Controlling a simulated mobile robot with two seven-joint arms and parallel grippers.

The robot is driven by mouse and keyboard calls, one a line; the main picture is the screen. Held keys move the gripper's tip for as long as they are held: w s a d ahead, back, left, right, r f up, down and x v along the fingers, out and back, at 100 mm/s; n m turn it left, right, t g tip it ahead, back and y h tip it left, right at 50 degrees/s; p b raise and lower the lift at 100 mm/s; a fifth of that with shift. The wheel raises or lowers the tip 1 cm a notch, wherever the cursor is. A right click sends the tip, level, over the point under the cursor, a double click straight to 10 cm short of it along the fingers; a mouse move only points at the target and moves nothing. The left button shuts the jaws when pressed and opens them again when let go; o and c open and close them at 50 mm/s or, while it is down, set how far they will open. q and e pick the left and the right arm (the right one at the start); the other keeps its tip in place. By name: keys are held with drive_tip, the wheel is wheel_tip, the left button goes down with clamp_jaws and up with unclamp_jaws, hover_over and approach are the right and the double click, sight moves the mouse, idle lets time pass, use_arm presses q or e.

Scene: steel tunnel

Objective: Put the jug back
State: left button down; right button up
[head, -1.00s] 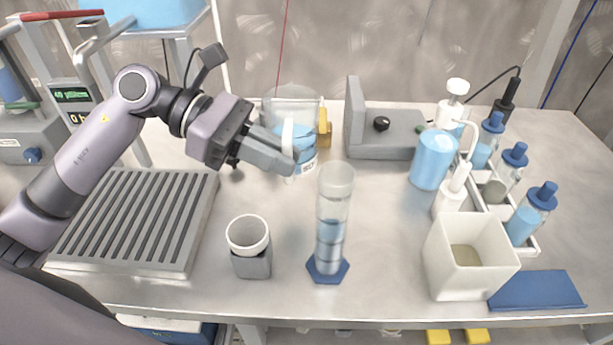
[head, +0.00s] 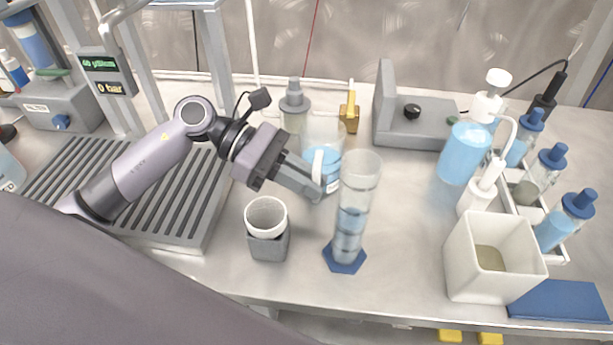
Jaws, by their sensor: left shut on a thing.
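The jug (head: 324,158) is clear, with blue liquid low inside and a white handle. My left gripper (head: 314,184) is shut on the handle, at the jug's near side. The jug looks upright. A clear measuring cylinder (head: 350,222) on a blue six-sided foot stands just in front of it and to the right, with blue liquid inside, overlapping the jug's right edge. I cannot tell whether the jug's base touches the bench. My right gripper is not in view.
A grey holder with a white cup (head: 267,217) stands front left of the cylinder. A grey-stoppered bottle (head: 294,105) and a yellow item (head: 348,117) are behind the jug. A grey instrument (head: 420,125), blue bottles and a white square tub (head: 459,258) stand right. The slatted tray (head: 205,215) is left.

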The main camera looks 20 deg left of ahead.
use_arm(q)
drive_tip(key=shift+f+b, duration=0.25)
drive_tip(key=shift+b, duration=0.1)
drive_tip(key=c, duration=1.1)
unclamp_jaws()
drive_tip(key=shift+r, duration=0.15)
drive_tip(key=shift+c, duration=0.2)
drive_tip(key=shift+r+p, duration=0.25)
drive_tip(key=shift+p, duration=0.2)
drive_tip(key=w+b+v, duration=0.1)
drive_tip(key=v, duration=1.1)
drive_tip(key=shift+s+b, duration=0.4)
drive_tip(key=shift+s, duration=0.05)
drive_tip(key=shift+s+f, duration=0.1)
